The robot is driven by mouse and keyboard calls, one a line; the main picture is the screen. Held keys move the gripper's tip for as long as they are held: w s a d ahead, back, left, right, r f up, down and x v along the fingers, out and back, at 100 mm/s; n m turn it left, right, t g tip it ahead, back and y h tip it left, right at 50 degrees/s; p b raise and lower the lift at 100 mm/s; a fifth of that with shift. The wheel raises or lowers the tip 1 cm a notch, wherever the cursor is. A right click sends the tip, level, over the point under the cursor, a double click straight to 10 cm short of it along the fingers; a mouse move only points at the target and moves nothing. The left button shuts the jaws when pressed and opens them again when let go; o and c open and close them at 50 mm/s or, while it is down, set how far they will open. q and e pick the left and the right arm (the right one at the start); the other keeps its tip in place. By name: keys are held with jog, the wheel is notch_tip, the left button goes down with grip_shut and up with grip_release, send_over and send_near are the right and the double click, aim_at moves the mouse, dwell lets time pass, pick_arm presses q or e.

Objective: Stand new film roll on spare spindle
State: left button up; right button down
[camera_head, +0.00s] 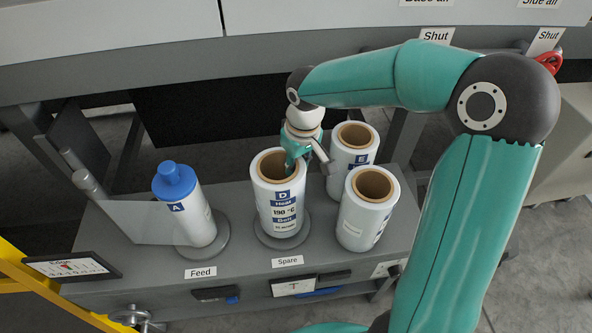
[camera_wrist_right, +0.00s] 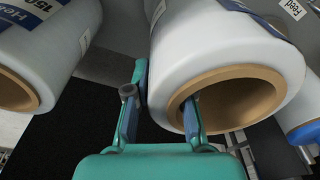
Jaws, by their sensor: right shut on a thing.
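The white film roll D (camera_head: 278,200), with a brown core, is upright over the round grey base (camera_head: 262,238) of the spare spindle, behind the Spare label (camera_head: 288,261). I cannot tell whether it rests on the base or hangs just above; the spindle's post is hidden. My right gripper (camera_head: 307,158) is shut on the roll's wall, one finger inside the core and one outside. The right wrist view shows the gripper (camera_wrist_right: 163,98) straddling the wall of the roll (camera_wrist_right: 225,45). My left gripper is not in view.
Roll E (camera_head: 350,150) and another roll (camera_head: 366,215) stand close on the right. The blue-capped feed roll A (camera_head: 188,215) stands on the left, its film running to a roller (camera_head: 88,183). The machine's front (camera_head: 120,40) is behind.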

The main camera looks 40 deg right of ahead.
jog(key=shift+f, duration=0.7)
jog(key=c, duration=1)
grip_release()
jog(key=shift+f, duration=0.1)
jog(key=r, duration=0.4)
jog(key=s+r+p, duration=0.1)
jog(key=r, duration=0.7)
jog(key=shift+s, duration=0.25)
